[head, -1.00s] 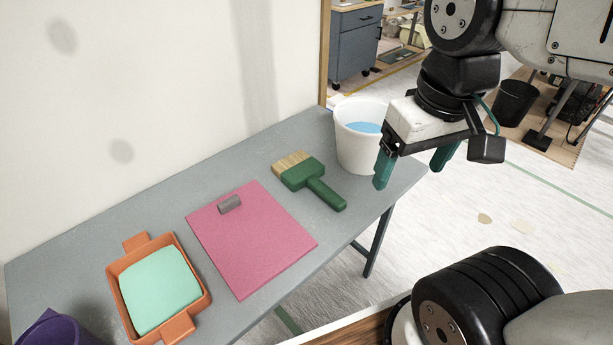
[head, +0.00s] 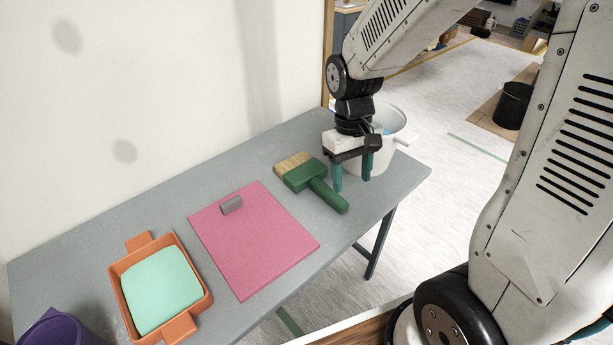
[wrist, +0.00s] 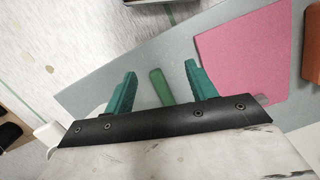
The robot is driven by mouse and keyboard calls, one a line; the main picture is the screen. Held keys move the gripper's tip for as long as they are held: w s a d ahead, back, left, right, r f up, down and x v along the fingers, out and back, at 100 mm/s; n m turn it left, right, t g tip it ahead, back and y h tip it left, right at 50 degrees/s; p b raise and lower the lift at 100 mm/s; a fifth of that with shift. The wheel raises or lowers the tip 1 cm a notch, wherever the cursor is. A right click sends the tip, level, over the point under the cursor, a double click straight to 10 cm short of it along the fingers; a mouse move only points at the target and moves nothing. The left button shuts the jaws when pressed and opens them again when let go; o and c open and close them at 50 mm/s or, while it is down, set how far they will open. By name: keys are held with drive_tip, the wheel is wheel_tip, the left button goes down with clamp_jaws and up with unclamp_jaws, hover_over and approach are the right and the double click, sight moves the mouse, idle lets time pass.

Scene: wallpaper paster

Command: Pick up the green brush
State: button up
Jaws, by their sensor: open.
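The green brush (head: 312,182) lies flat on the grey table (head: 235,162), its tan bristles toward the wall and its handle toward the table's front edge. My gripper (head: 353,187) is open and empty, just right of the brush in the head view, between it and the white bucket. In the wrist view the brush's green handle (wrist: 161,87) shows between the two teal fingers (wrist: 160,84), apart from both. The rest of the brush is hidden there behind the gripper body.
A white bucket (head: 400,122) stands right behind my gripper, partly hidden by it. An orange tray (head: 204,304) with a mint-green sheet and a purple container (head: 52,328) are further left.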

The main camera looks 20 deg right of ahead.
drive_tip(key=n, duration=0.1)
hover_over(330, 192)
drive_tip(key=s, duration=0.3)
drive_tip(key=shift+t, duration=0.4)
drive_tip(key=f, duration=0.7)
drive_tip(key=shift+a, duration=0.2)
drive_tip(key=w+n+t, duration=0.1)
drive_tip(key=w, duration=0.1)
drive_tip(key=shift+w, duration=0.35)
drive_tip(key=f, duration=0.7)
drive_tip(key=shift+w+d+f, duration=0.15)
drive_tip(key=shift+w+f, duration=0.05)
drive_tip(key=shift+f, duration=0.05)
drive_tip(key=c, duration=1.1)
